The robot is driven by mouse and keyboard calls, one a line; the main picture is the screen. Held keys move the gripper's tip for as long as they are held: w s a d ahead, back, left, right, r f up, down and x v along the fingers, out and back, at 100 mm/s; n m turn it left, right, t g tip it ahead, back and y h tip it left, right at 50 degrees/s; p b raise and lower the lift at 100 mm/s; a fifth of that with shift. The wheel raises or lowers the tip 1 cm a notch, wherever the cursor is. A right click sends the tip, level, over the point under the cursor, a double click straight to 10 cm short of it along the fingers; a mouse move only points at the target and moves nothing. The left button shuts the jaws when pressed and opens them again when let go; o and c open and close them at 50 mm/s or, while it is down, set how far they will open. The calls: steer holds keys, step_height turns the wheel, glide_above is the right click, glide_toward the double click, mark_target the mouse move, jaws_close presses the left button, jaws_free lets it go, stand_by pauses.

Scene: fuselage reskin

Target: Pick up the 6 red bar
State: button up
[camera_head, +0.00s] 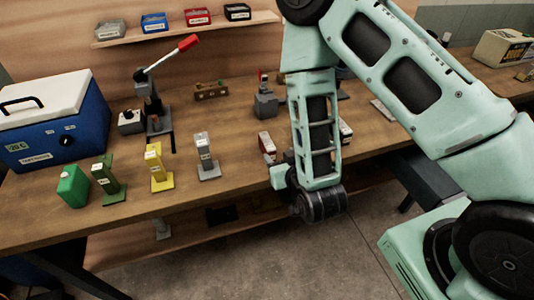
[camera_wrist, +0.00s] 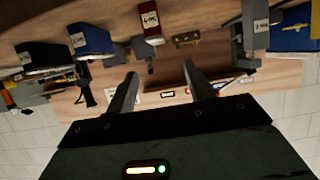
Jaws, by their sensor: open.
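A red block with a white label (camera_wrist: 150,25) stands on the wooden surface at the top middle of the wrist view; its label is too small to read surely. In the head view a red piece with a pale label (camera_head: 267,145) is on the bench just left of my arm; I cannot tell whether it is the same one. My gripper (camera_wrist: 160,69) is open and empty in the wrist view. The red block lies beyond its fingertips, apart from them. In the head view my arm hides part of the bench, and the jaws are not clear.
A blue block (camera_wrist: 90,40) and a black block (camera_wrist: 40,55) stand left of the red one. On the bench are a blue cooler (camera_head: 50,125), a red-handled lever press (camera_head: 155,100) and several coloured upright pieces. Labelled bins stand on the shelf (camera_head: 185,29).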

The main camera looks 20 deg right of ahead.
mark_target(268, 143)
steer(key=b+x, duration=0.2)
steer(key=x, duration=0.6)
steer(key=shift+w, duration=0.1)
steer(key=shift+s+d+f+p+x, duration=0.1)
steer(key=shift+f+p+x, duration=0.2)
steer(key=shift+x, duration=0.7)
steer(key=shift+s+d+f+p+x, duration=0.1)
steer(key=shift+p+x, duration=0.25)
steer(key=shift+x, duration=0.7)
steer(key=shift+s+d+f+p+x, duration=0.15)
steer(key=shift+p+x, duration=0.2)
steer(key=shift+x, duration=0.65)
steer(key=shift+w+a+r, duration=0.1)
steer(key=shift+w, duration=0.05)
jaws_close()
